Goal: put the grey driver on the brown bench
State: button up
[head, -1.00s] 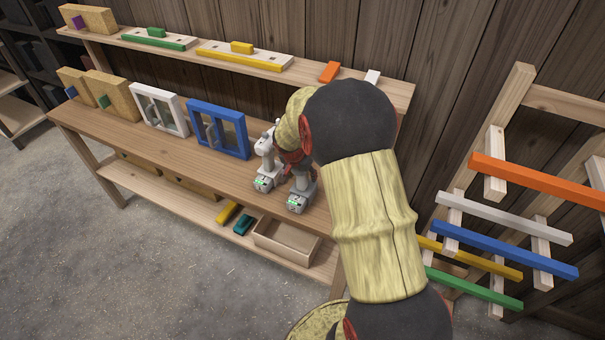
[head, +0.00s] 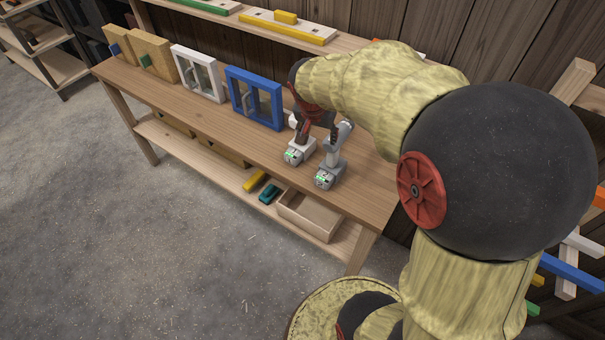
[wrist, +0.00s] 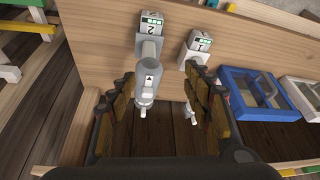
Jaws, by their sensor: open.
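The grey driver (head: 333,158) stands upright on the brown wooden bench (head: 370,198), near its right end. It also shows in the wrist view (wrist: 148,75), with a "2" on its battery foot. A white driver (head: 299,151) stands close to its left; in the wrist view this one (wrist: 196,48) has a "1" and is partly hidden by a finger. My gripper (wrist: 162,80) is open. In the wrist view the grey driver's upper part lies between the fingers, closer to the left one. In the head view my gripper (head: 316,112) is just above and behind the drivers; contact cannot be told.
A blue frame (head: 255,98), a white frame (head: 198,73) and wooden boards stand along the bench to the left. An upper shelf (head: 340,42) runs behind. Below are an open box (head: 308,215) and yellow and teal pieces. Bare bench top lies in front of the frames.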

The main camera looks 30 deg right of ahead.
jog(key=s+a+r+n+t+y, duration=0.1)
jog(key=s+a+r+n, duration=0.4)
jog(key=s+a, duration=0.4)
jog(key=s+a+r+n+t+y, duration=0.1)
jog(key=s+a+r+n, duration=0.3)
jog(key=s+a, duration=0.5)
jog(key=a+n+y, duration=0.1)
jog(key=a+n, duration=0.1)
jog(key=shift+s+a+r+t+y, duration=0.2)
jog(key=shift+a+r+t+y, duration=0.1)
jog(key=shift+a+r+t, duration=0.1)
jog(key=shift+f, duration=0.1)
notch_tip(320, 180, down, 6)
jog(key=b, duration=0.5)
jog(key=shift+r+b, duration=0.2)
jog(key=shift+b, duration=0.15)
